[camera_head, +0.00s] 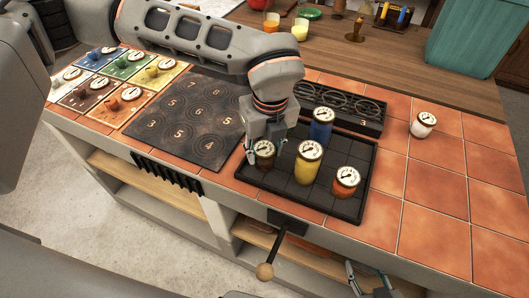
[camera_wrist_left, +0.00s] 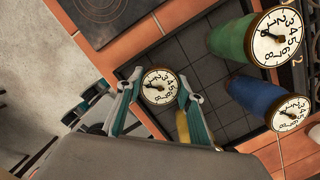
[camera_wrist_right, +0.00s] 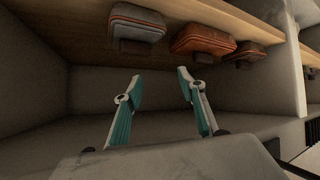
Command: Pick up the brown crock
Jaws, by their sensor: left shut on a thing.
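The brown crock (camera_head: 264,157), with a dial on its lid, stands at the left front corner of the dark gridded tray (camera_head: 300,196). My left gripper (camera_head: 266,147) reaches down over it and is shut on it, one finger on each side. In the left wrist view the crock's dial lid (camera_wrist_left: 160,88) shows between the two fingertips (camera_wrist_left: 158,86). The crock looks upright; whether it is clear of the tray I cannot tell. My right gripper (camera_wrist_right: 160,85) is open and empty, low in front of the counter's shelves.
A yellow crock (camera_head: 309,163), blue crock (camera_head: 321,127) and orange crock (camera_head: 346,180) stand close by on the tray. A green crock (camera_wrist_left: 258,38) shows in the left wrist view. A white crock (camera_head: 423,124) stands right on the tiles. A dark hob plate (camera_head: 190,115) lies left.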

